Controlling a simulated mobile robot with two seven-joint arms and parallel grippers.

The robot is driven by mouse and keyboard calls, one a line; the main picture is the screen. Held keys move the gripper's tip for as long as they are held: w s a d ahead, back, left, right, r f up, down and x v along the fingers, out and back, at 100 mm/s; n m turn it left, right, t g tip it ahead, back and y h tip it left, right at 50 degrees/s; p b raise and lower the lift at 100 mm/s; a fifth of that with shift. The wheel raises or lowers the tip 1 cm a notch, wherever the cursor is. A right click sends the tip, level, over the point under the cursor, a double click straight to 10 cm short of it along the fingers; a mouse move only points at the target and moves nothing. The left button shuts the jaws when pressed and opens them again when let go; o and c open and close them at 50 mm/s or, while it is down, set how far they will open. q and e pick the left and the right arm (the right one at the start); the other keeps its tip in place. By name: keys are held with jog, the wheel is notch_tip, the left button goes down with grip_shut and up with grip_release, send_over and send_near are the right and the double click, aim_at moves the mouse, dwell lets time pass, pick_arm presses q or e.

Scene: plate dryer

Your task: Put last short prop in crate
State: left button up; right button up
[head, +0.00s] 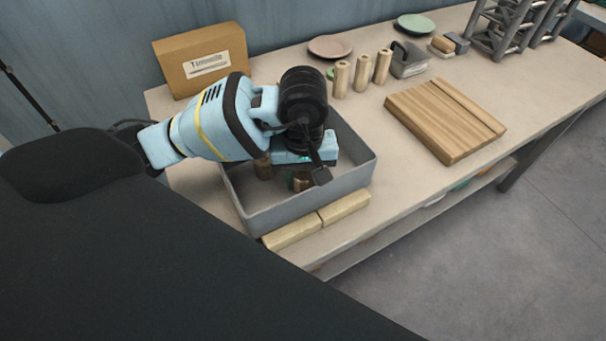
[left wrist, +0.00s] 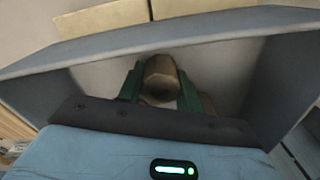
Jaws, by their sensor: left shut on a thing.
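The grey crate (head: 330,190) stands on the near left part of the table. My left gripper (head: 308,176) reaches down into it from above, and its body covers much of the inside. It is shut on a short wooden prop (head: 300,183) with a dark end. In the left wrist view the prop (left wrist: 160,78) stands between the green fingers, inside the crate walls (left wrist: 200,33). Whether it touches the crate floor I cannot tell. Another short wooden prop (head: 263,168) is in the crate, left of the gripper. My right gripper is not in view.
Two pale wooden blocks (head: 292,233) (head: 345,207) lie along the crate's front. Three upright wooden props (head: 362,73) stand behind it. A cardboard box (head: 200,62) is at back left, a wooden board (head: 440,118) to the right, plates (head: 330,47) and a grey rack (head: 510,28) farther back.

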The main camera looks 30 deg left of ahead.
aim_at(303, 174)
pick_arm(q)
jog(key=shift+f, duration=0.25)
jog(key=o, duration=1)
jog(key=shift+r, duration=0.1)
jog(key=shift+o, duration=0.2)
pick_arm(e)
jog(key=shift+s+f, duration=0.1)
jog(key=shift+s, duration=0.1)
pick_arm(q)
jog(key=shift+r, duration=0.45)
notch_tip(303, 174, up, 10)
jog(key=shift+r+p, duration=0.15)
jog(key=shift+p, duration=0.5)
jog(key=shift+r, duration=0.55)
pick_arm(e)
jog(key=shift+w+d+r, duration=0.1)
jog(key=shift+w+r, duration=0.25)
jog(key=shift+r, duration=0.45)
